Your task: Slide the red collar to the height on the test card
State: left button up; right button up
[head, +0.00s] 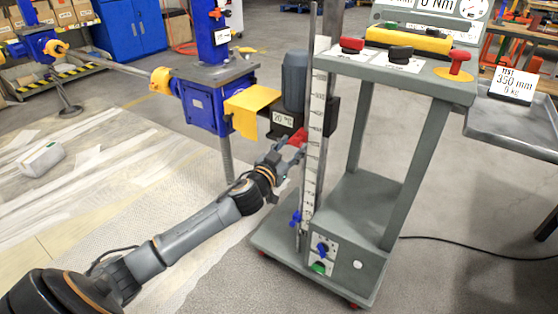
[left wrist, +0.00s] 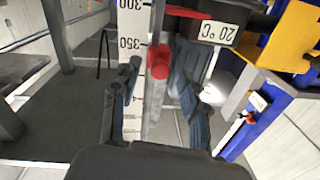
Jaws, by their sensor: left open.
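The red collar (head: 298,137) sits on the upright rod beside the white scale (head: 313,130). In the left wrist view the collar (left wrist: 158,62) is a red cylinder slightly below the printed 350 on the scale (left wrist: 130,43). My left gripper (head: 290,155) reaches in from the lower left at collar height. In the left wrist view my left gripper (left wrist: 163,88) is open, one finger on each side of the rod, with the collar between and slightly beyond them. I cannot tell whether a finger touches it. The test card (head: 513,86) reads 350 mm, 9 kg. My right gripper is not in view.
The blue screw jack (head: 205,105) with a yellow flap (head: 252,108) and a 20 °C display (head: 284,119) stands close behind my gripper. The grey trolley (head: 375,210) with knobs stands right. A blue clamp (head: 296,217) is low on the rod.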

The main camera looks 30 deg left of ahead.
pick_arm(q)
jog(key=s, duration=0.9)
jog(key=shift+d, duration=0.35)
jog(key=shift+s, duration=0.1)
